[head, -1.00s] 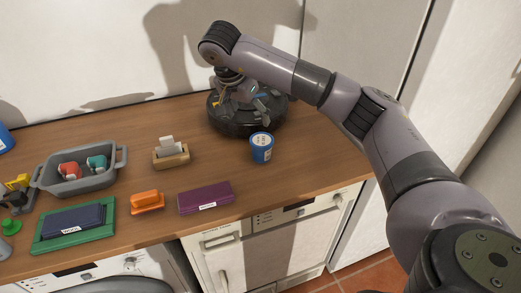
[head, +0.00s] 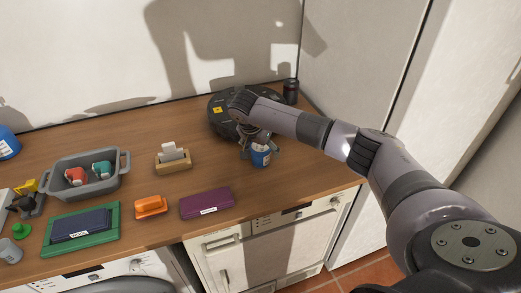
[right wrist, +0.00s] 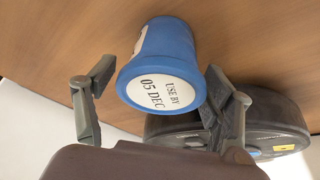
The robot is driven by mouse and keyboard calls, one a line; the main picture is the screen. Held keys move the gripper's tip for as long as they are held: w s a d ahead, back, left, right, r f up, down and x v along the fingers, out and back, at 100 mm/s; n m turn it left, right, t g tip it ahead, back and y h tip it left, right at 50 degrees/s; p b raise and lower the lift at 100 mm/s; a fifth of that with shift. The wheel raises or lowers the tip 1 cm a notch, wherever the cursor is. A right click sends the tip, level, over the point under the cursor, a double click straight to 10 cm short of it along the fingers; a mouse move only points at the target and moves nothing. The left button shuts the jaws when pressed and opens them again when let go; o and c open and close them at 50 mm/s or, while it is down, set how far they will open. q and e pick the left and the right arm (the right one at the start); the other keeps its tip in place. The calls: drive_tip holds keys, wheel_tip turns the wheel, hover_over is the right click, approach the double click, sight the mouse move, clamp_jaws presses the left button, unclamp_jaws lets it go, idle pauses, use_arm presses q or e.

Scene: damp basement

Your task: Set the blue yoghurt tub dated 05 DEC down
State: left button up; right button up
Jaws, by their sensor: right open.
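The blue yoghurt tub (head: 261,158) stands upright on the wooden counter (head: 315,165) near its front right part. In the right wrist view the tub (right wrist: 160,52) shows a white lid marked "USE BY 05 DEC". My right gripper (head: 259,150) is over the tub and partly hides it in the head view. In the right wrist view its open fingers (right wrist: 158,112) are on either side of the tub, with gaps between them and its wall. My left gripper is not in view.
A black round robot vacuum (head: 222,118) lies just behind the tub, with a dark jar (head: 291,92) beside it. A purple box (head: 207,203), an orange object (head: 151,206), a wooden card holder (head: 172,162) and a grey basket (head: 84,178) stand to the left. Counter right of the tub is clear.

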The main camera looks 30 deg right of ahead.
drive_tip(key=shift+x, duration=0.9)
drive_tip(key=shift+f, duration=0.1)
drive_tip(key=c, duration=1.4)
drive_tip(key=shift+d, duration=0.1)
drive_tip(key=shift+w, duration=0.1)
drive_tip(key=shift+r, duration=0.7)
wheel_tip(320, 180, up, 19)
drive_tip(key=b, duration=0.3)
drive_tip(key=shift+f+b, duration=0.2)
drive_tip(key=shift+b, duration=0.1)
